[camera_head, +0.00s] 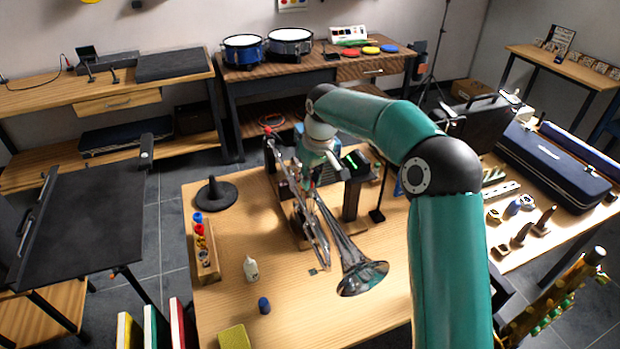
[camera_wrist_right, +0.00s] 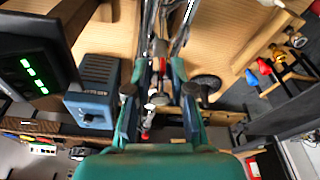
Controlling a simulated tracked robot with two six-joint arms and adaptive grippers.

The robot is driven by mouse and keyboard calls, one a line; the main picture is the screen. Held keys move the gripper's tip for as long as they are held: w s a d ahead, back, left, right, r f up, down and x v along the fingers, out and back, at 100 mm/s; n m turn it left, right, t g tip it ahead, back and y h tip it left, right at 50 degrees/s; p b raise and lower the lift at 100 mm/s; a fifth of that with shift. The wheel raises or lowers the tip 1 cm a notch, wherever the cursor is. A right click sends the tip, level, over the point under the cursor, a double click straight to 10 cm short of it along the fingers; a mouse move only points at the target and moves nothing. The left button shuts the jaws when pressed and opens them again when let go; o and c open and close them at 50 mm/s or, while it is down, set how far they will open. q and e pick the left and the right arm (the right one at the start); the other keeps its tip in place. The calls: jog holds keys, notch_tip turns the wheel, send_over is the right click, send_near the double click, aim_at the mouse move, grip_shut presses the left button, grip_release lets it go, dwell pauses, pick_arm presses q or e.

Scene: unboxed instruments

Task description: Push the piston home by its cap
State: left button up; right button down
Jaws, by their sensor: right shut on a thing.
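A silver brass instrument with a flared bell (camera_head: 362,278) lies on the wooden table (camera_head: 225,290), its tubes running back from the bell towards the far edge. My right arm reaches over the table, and its gripper is down among the instrument's tubes at the far end. In the right wrist view my right gripper (camera_wrist_right: 159,72) is shut on a small silver-and-red part between its fingers, which I take for the piston's cap. The fingers hide part of it, and how far the piston sits in cannot be seen. My left gripper is not in view.
A blue-grey box with a knob (camera_wrist_right: 92,95) and a dark unit with green lights (camera_wrist_right: 30,75) stand close beside the gripper. A wooden rack (camera_head: 207,262), white bottle (camera_head: 251,269) and black cone stand (camera_head: 213,193) are left of the instrument.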

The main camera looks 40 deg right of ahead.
jog(key=shift+f, duration=0.2)
jog(key=shift+f+b, duration=1.05)
jog(key=shift+f, duration=0.35)
jog(key=c, duration=1.2)
grip_release()
jog(key=shift+r, duration=0.1)
notch_tip(320, 180, up, 7)
jog(key=p, duration=0.6)
jog(key=shift+s, duration=0.1)
